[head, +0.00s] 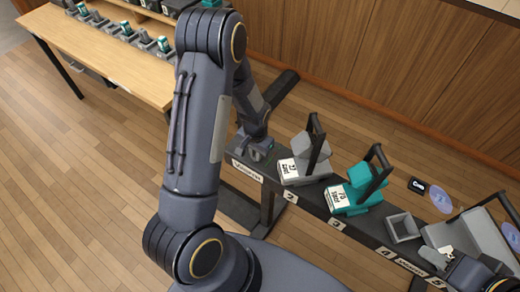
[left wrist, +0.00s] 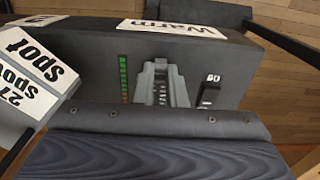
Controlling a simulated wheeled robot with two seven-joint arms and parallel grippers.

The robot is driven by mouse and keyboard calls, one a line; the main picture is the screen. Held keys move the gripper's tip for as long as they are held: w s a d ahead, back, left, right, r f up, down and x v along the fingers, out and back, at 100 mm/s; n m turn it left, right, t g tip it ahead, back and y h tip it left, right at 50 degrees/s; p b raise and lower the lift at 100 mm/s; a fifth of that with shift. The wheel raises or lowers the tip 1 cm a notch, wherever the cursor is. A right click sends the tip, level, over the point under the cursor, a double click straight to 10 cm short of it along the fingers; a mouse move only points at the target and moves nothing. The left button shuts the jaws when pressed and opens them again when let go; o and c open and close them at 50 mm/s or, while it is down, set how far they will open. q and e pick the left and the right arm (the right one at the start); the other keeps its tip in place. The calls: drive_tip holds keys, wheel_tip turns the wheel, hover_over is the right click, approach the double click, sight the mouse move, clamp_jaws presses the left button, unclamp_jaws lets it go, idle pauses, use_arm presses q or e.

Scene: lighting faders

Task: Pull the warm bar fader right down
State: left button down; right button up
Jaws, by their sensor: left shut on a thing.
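The warm bar fader unit shows at the left end of the dark bar, by its white "Warm" label (head: 247,171). The label also shows in the left wrist view (left wrist: 172,28). My left gripper (head: 259,147) is at this unit, pointing down. In the left wrist view its grey fingers (left wrist: 160,92) are shut on the fader's ribbed knob (left wrist: 160,82), which is mostly hidden between them. A column of green to red lights (left wrist: 124,80) runs beside it. My right gripper (head: 440,258) is at the lower right, partly seen; its jaws are unclear.
A grey spot lamp block (head: 300,167) and a teal spot lamp block (head: 352,190) with dark handles stand right of the left gripper. An empty grey tray (head: 403,228) is farther along the bar. A wooden table (head: 105,60) with several lamps stands at the upper left.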

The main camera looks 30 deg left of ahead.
use_arm(q)
drive_tip(key=shift+s, duration=0.25)
drive_tip(key=c, duration=1.5)
unclamp_jaws()
drive_tip(key=shift+s, duration=0.1)
drive_tip(key=shift+o, duration=0.2)
drive_tip(key=shift+r, duration=0.1)
drive_tip(key=shift+r, duration=0.3)
wheel_tip(320, 180, up, 7)
